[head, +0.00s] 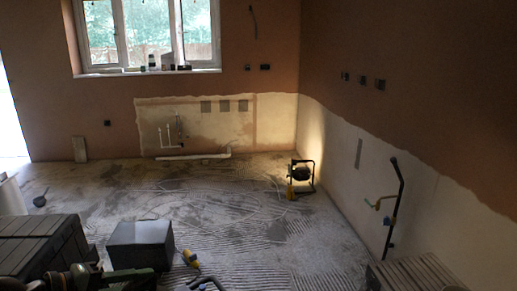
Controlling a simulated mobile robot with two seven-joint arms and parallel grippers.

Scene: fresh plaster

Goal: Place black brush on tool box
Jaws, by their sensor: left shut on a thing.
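My left gripper (95,278) is at the bottom left edge of the head view, low and partly cut off by the frame. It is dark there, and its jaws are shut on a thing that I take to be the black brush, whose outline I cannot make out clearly. A dark grey box (140,247), which looks like the tool box, stands on the floor just beyond the gripper, with a flat, bare top. My right gripper is not in view.
Stacked dark grey blocks (35,248) stand at the left. A black reel (301,174) stands by the far corner, slats (415,274) at the lower right. The middle floor is mostly clear.

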